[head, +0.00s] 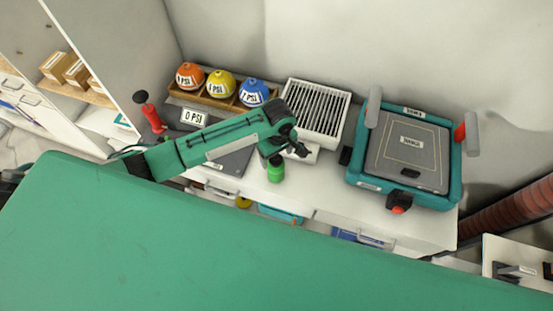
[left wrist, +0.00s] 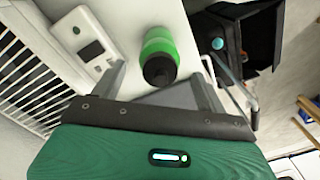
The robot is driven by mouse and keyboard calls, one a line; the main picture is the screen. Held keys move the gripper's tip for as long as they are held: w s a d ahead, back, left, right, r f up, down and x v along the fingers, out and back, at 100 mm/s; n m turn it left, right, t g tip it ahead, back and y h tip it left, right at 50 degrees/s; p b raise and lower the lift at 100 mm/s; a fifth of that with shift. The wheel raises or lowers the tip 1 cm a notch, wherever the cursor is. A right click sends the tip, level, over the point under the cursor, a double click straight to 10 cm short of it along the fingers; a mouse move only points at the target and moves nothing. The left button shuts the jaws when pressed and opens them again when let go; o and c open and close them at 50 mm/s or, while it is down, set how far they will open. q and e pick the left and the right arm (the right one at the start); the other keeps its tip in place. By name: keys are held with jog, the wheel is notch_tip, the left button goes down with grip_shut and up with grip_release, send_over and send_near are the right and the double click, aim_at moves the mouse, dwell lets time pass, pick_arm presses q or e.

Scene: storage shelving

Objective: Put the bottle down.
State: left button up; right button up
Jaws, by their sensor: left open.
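The green bottle (head: 276,170) stands on the white counter near its front edge. In the left wrist view, the bottle (left wrist: 160,47) shows its green body and its dark end toward the camera. My left gripper (head: 299,149) is just above and to the right of the bottle in the head view. In the wrist view its two fingers are spread apart, with the bottle beyond and between them and a visible gap on each side. The left gripper holds nothing. My right gripper is in neither view.
On the white counter (head: 330,212) are a white vented box (head: 316,108), a teal-framed device (head: 407,152), three coloured domes (head: 220,84) in a wooden rack and a dark grey plate (head: 232,161). The counter's front edge is close to the bottle.

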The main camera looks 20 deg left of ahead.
pick_arm(q)
notch_tip(320, 180, up, 9)
jog(key=b, duration=0.1)
jog(key=shift+w+d, duration=0.1)
dwell(0.6)
